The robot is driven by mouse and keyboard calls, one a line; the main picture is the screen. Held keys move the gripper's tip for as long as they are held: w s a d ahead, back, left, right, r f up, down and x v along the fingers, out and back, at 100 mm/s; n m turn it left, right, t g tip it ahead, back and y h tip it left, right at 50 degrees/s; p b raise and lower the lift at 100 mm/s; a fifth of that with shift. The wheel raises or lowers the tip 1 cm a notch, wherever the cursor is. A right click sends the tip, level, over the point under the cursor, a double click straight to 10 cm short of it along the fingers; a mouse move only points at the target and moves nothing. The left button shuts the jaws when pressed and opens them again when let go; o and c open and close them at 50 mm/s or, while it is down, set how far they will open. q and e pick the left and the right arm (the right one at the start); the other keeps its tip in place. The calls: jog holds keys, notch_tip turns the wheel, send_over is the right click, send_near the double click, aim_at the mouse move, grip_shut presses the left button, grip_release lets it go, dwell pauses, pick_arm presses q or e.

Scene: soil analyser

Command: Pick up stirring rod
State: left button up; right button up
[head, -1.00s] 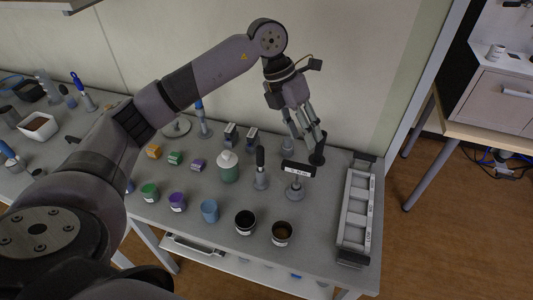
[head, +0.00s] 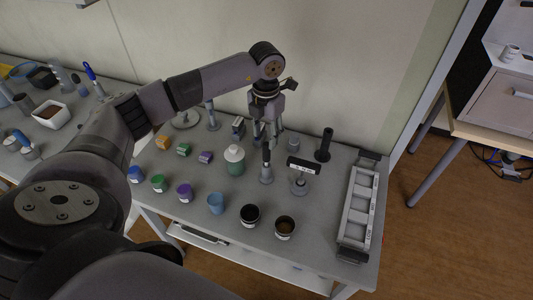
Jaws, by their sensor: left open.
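My left gripper (head: 266,137) is open, fingers pointing down, over the back part of the grey table. Just below and in front of its fingertips, a slim black-handled tool (head: 266,156) stands upright in a grey round holder (head: 266,176). It may be the stirring rod, but I cannot tell for sure. The fingers overlap the top of its handle in the picture; I cannot tell whether they touch it. To its right stand a tool with a black crossbar handle (head: 304,165) in a similar holder and a black upright tool (head: 325,145). My right gripper is not in view.
A green jar with a white lid (head: 235,160) stands left of the black-handled tool. Several coloured cups line the front, including a black one (head: 250,215) and a brown-filled one (head: 285,227). A grey rack (head: 359,212) stands at the right edge. A wall is behind.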

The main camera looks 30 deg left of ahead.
aim_at(266, 144)
pick_arm(q)
jog(key=shift+s+d+f+p, duration=0.1)
jog(key=shift+f+p, duration=0.35)
jog(key=shift+f, duration=0.1)
notch_tip(266, 144, down, 4)
jog(key=shift+r+p, duration=0.15)
jog(key=shift+p, duration=0.7)
jog(key=shift+f, duration=0.4)
jog(key=shift+c, duration=0.3)
jog(key=c, duration=0.8)
grip_shut()
